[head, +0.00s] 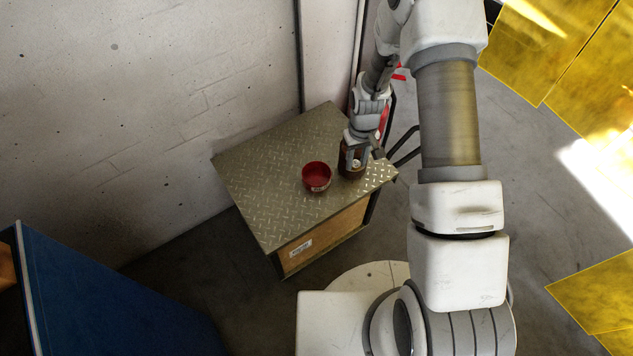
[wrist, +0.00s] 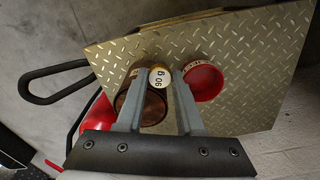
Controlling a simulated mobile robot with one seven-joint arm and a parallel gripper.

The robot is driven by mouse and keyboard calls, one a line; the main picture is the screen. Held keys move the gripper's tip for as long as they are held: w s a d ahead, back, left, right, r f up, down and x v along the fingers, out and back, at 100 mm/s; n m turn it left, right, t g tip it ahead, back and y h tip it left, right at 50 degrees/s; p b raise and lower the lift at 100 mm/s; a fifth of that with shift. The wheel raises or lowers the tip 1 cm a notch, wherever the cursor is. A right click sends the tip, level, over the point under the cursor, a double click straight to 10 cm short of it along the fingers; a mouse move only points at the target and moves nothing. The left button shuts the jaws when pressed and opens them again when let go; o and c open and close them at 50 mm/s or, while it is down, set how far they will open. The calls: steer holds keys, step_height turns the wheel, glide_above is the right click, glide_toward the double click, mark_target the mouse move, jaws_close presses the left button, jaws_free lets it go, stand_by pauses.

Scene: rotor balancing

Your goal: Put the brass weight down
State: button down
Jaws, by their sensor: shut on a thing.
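The brass weight (wrist: 159,77) has a pale round top with a printed label and sits between my fingertips in the wrist view. My gripper (wrist: 158,82) is shut on it. In the head view my gripper (head: 356,158) is over the near right part of a metal-topped cabinet (head: 262,160). A brown round pot (wrist: 152,109) stands on that top, partly hidden behind my fingers. The weight appears over or beside the pot's rim; I cannot tell its height above it.
A red round dish (head: 316,177) stands on the top just left of the pot; it also shows in the wrist view (wrist: 204,83). The left and far parts of the tread-plate top are clear. A blue cabinet (head: 110,300) stands at lower left, and yellow panels (head: 560,45) at right.

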steer(key=b, duration=0.2)
glide_above(316, 180)
step_height(316, 180, down, 7)
steer(key=shift+r, duration=0.1)
steer(key=shift+f+b, duration=0.7)
steer(key=shift+f, duration=1.25)
steer(key=shift+f, duration=0.2)
steer(key=c, duration=0.5)
jaws_free()
steer(key=shift+c, duration=0.2)
steer(key=shift+r, duration=0.15)
